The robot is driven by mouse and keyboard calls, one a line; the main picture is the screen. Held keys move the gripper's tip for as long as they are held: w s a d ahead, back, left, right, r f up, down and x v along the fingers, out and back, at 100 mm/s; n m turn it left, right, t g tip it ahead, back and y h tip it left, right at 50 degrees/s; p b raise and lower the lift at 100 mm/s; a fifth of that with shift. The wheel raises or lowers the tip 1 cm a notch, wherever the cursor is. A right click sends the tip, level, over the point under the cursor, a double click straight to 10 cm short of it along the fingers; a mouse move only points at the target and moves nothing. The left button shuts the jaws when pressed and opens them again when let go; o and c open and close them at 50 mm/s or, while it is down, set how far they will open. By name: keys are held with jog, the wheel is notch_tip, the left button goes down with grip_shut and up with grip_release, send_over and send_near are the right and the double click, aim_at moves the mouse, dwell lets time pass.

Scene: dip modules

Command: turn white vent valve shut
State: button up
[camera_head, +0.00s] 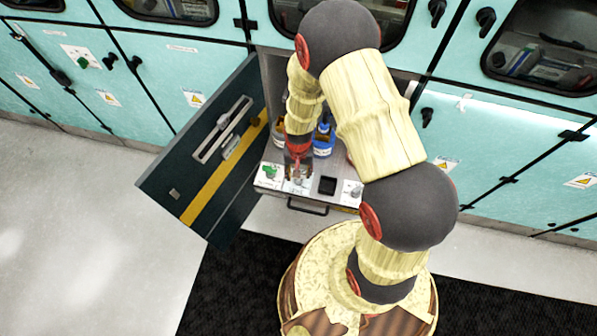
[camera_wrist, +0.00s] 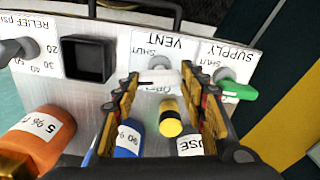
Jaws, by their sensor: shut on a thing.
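The white vent valve (camera_wrist: 161,76) is on the pale panel (camera_wrist: 115,95) in the wrist view, its handle lying crosswise between a SHUT label above and a partly hidden OPEN label below. My gripper (camera_wrist: 161,82) has a fingertip at each end of this handle and is shut on it. In the head view my gripper (camera_head: 298,174) is over the panel's front, and hides most of the valve. The green supply valve handle (camera_wrist: 238,91) is beside it, just right of my right finger in the wrist view; it also shows in the head view (camera_head: 269,171).
A black square recess (camera_wrist: 87,59) and a grey relief knob (camera_wrist: 17,50) are left of the vent. An orange bottle (camera_wrist: 38,138), a blue bottle (camera_wrist: 128,138) and a yellow cap (camera_wrist: 170,120) crowd near my fingers. An open dark door (camera_head: 205,160) stands left of the drawer.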

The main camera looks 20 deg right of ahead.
jog(key=shift+m, duration=1.1)
jog(key=o, duration=1.2)
notch_tip(320, 180, up, 12)
